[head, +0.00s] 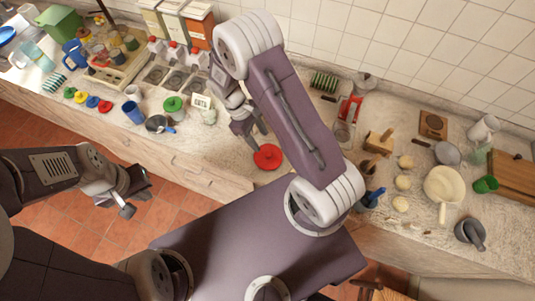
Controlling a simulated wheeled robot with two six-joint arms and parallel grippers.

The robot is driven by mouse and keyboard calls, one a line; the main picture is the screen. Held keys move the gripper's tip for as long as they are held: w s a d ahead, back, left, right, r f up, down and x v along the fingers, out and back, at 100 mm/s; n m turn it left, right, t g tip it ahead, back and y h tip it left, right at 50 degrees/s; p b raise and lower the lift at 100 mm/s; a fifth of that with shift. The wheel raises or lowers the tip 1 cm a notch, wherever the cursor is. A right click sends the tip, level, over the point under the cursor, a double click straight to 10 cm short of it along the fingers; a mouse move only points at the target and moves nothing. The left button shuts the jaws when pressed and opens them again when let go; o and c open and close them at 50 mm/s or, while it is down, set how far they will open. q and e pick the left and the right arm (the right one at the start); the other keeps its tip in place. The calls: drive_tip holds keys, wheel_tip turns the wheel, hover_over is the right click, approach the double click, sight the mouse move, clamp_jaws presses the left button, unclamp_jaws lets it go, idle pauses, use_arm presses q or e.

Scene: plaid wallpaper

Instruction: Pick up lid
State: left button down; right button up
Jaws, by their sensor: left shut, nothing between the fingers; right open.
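A red round lid (267,157) with a small knob on top lies near the front edge of the counter, in the middle of the head view. My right gripper (250,130) is open just above and to the left of the red lid in the picture. Nothing shows between its fingers, and I cannot tell its exact height over the counter. My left gripper (128,204) is shut and empty, low on the left, in front of the counter and over the tiled floor.
A green-topped jar (173,105), a small white sign (201,102) and a blue cup (133,112) stand left of my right gripper. Small coloured lids (92,101) lie further left. A cream pan (443,187) and a wooden block (379,143) are on the right counter.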

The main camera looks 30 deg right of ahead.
sight(268, 153)
drive_tip(key=x, duration=0.2)
drive_tip(key=shift+s+d+f+p, duration=0.15)
drive_tip(key=shift+d+f+p, duration=0.05)
drive_tip(key=shift+d+p, duration=0.15)
drive_tip(key=shift+f, duration=0.2)
drive_tip(key=shift+s+f, duration=0.1)
drive_tip(key=p+x, duration=0.1)
drive_tip(key=x, duration=0.1)
drive_tip(key=p+x, duration=0.1)
drive_tip(key=x, duration=0.1)
drive_tip(key=shift+s+a, duration=0.2)
drive_tip(key=shift+a, duration=0.2)
drive_tip(key=shift+d+f, duration=0.2)
drive_tip(key=shift+f, duration=0.3)
clamp_jaws()
